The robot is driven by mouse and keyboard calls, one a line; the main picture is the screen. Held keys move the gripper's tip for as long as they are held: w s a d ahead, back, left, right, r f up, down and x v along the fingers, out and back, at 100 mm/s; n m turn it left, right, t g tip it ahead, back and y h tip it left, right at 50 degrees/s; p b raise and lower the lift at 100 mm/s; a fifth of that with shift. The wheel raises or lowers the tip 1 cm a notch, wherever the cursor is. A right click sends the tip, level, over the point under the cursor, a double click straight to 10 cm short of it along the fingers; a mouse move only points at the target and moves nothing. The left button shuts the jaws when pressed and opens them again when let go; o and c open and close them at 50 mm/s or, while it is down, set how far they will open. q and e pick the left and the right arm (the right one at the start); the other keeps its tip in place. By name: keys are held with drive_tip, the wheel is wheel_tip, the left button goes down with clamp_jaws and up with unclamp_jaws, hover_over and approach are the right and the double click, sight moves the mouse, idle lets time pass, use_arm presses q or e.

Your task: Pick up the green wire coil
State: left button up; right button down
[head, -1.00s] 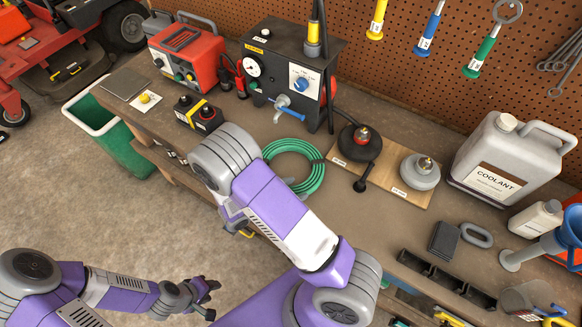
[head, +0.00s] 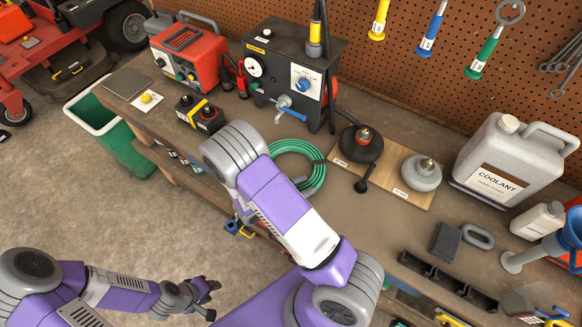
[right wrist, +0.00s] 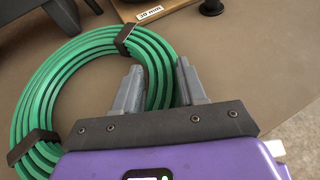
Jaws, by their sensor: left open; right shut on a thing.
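The green wire coil (head: 319,173) lies on the workbench, partly hidden behind my right arm in the head view. In the right wrist view the coil (right wrist: 38,97) is a ring of several green strands with dark bands around it. My right gripper (right wrist: 157,75) has its two grey fingers on either side of the coil's strands and is shut on them. My left gripper (head: 208,291) is open and empty, low over the floor at the left, away from the bench.
A wooden board (head: 410,197) with dark and grey weights lies right of the coil. A black box with gauge and knob (head: 272,78) stands behind it. A black battery with a yellow band (head: 199,114) is to the left. A coolant jug (head: 497,165) stands at the right.

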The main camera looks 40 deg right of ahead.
idle(0.3)
wheel_tip(320, 180, up, 18)
drive_tip(key=p, duration=0.3)
drive_tip(key=shift+p, duration=0.4)
idle(0.6)
